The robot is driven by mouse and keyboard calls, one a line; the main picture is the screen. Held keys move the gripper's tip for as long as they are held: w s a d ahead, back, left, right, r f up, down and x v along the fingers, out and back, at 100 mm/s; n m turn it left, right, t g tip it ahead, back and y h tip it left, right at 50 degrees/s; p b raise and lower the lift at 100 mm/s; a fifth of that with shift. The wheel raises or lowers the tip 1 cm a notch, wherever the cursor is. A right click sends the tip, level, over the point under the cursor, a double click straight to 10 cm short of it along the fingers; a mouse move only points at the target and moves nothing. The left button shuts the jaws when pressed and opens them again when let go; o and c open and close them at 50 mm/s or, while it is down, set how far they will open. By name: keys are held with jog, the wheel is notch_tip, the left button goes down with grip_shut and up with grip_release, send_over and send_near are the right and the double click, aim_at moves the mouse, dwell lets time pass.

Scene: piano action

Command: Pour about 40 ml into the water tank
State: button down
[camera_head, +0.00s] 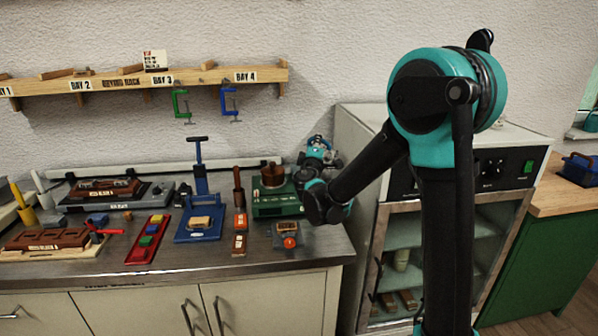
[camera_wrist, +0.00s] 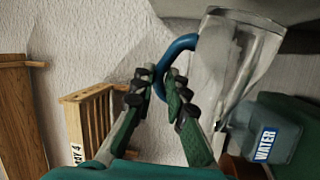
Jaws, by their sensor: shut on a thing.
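In the wrist view, my gripper (camera_wrist: 160,84) is shut on the blue handle (camera_wrist: 178,46) of a clear jug (camera_wrist: 228,60). The jug shows to the right of the fingers, its wide end toward the top edge. I cannot tell the liquid level in it, nor its exact tilt. A grey-green tank (camera_wrist: 291,112) with a WATER label (camera_wrist: 264,145) is at the right edge, beside and partly behind the jug. In the head view, my gripper (camera_head: 318,148) is over the back right of the bench, near the wall. The jug cannot be made out there.
A green machine (camera_head: 276,206) stands by my wrist. A blue press (camera_head: 199,222), a red tray (camera_head: 147,243) and several wooden parts cover the bench (camera_head: 190,262). A drying rack (camera_head: 120,83) hangs on the wall. A cabinet (camera_head: 357,150) stands to the right.

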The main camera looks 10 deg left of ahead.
aim_at(327, 152)
jog(key=shift+d, duration=0.25)
jog(key=shift+a+r+n+p, duration=0.15)
jog(key=shift+n+p, duration=0.45)
dwell(1.2)
jog(key=shift+d+m, duration=0.35)
jog(key=shift+m, duration=0.05)
jog(key=shift+d+r+m+h, duration=0.15)
jog(key=shift+d+m+h, duration=0.2)
jog(key=shift+m, duration=0.75)
jog(key=shift+d+f+m, duration=0.55)
jog(key=shift+f+m, duration=0.05)
jog(key=shift+m, duration=0.4)
jog(key=shift+w+d+f+m+h, duration=0.1)
jog(key=shift+d+m+h, duration=0.2)
jog(key=shift+m, duration=0.7)
